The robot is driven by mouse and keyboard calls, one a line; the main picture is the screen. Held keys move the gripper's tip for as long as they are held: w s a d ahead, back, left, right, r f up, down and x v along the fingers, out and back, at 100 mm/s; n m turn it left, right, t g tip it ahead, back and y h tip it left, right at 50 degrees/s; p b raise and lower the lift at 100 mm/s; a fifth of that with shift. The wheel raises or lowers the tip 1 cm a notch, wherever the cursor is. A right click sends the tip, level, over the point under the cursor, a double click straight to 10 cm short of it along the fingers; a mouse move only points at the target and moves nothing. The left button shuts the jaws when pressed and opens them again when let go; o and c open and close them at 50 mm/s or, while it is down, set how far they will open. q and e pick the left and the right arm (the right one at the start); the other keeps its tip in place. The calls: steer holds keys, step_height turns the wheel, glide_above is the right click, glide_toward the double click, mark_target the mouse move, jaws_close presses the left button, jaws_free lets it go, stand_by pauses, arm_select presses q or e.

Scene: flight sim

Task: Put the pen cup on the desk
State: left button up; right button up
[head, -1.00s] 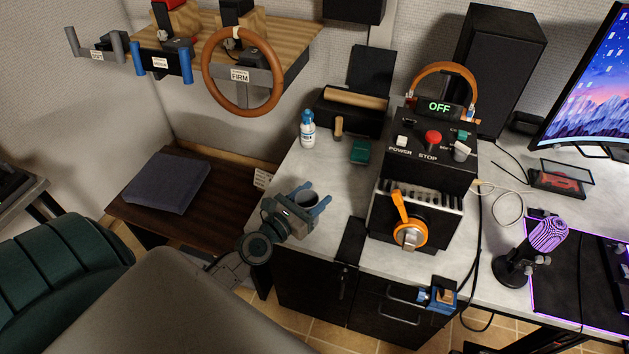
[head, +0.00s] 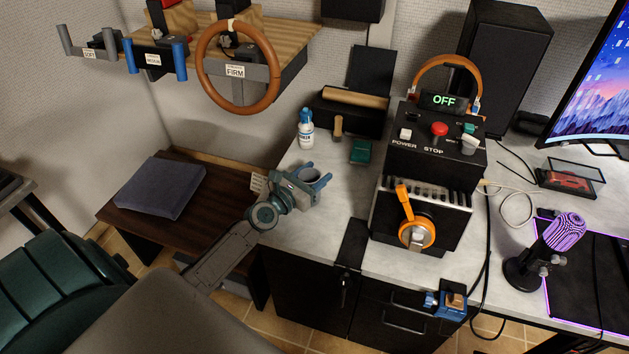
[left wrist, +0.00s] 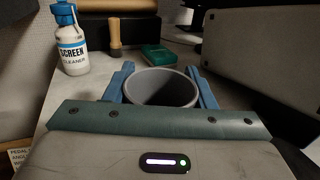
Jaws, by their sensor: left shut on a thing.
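The pen cup is a grey, open-topped cup (head: 309,175) held between the blue fingers of my left gripper (head: 315,182). In the left wrist view the cup (left wrist: 161,87) sits upright between the two fingers (left wrist: 162,88), and it looks empty. My left gripper is shut on it. The cup is over the left part of the light grey desk (head: 335,205). Its base is hidden, so I cannot tell whether it touches the desk top. My right gripper is not in view.
A white and blue screen cleaner bottle (head: 306,129) and a green box (head: 361,151) stand behind the cup. A black control box with an orange lever (head: 404,200) stands to the right. A lower brown table (head: 130,205) lies to the left.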

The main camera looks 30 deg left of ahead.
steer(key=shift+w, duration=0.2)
arm_select(q)
steer(key=shift+f, duration=0.15)
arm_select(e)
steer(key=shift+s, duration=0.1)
arm_select(q)
steer(key=o, duration=1)
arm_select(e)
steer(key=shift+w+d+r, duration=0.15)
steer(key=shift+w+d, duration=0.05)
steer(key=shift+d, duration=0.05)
